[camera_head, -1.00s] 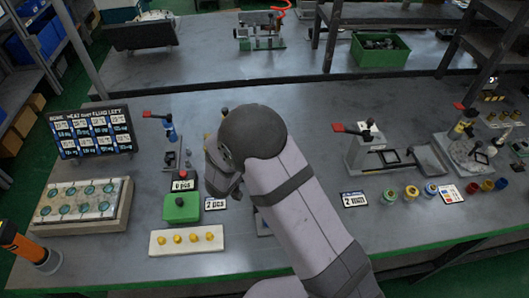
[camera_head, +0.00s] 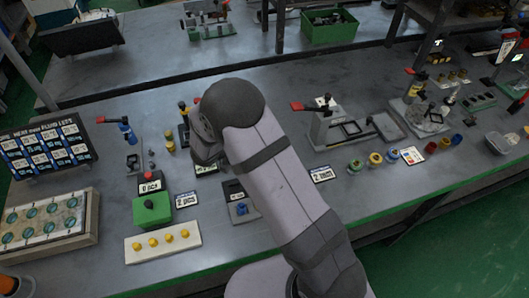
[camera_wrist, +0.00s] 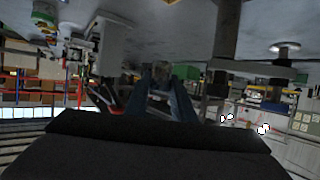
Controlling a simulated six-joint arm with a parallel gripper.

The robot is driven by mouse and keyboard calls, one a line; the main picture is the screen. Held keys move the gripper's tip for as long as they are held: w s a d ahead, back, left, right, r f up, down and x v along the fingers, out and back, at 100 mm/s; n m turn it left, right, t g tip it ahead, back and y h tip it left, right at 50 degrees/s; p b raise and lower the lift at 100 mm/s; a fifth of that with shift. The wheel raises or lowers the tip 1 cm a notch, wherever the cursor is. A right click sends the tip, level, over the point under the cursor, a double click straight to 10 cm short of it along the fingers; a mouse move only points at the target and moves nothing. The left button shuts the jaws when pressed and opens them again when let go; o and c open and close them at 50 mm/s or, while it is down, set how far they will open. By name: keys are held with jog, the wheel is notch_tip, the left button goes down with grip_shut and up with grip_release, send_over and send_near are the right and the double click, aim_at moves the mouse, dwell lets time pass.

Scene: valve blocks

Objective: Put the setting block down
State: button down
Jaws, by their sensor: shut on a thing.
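My gripper (camera_wrist: 160,92) shows in the wrist view as two grey-blue fingers close together. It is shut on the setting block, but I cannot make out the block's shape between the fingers. In the head view my arm's rounded wrist covers the gripper and what it holds. I cannot tell how high the block is above the bench.
A red-handled press (camera_head: 325,120) stands to the right.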

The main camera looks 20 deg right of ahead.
jog(key=shift+s+d+f, duration=0.1)
jog(key=shift+d+f, duration=0.15)
jog(key=shift+d, duration=0.15)
jog(key=shift+f+p, duration=0.95)
jog(key=shift+f, duration=3.95)
jog(key=shift+f, duration=0.15)
jog(key=shift+f, duration=0.1)
jog(key=c, duration=1.5)
grip_release()
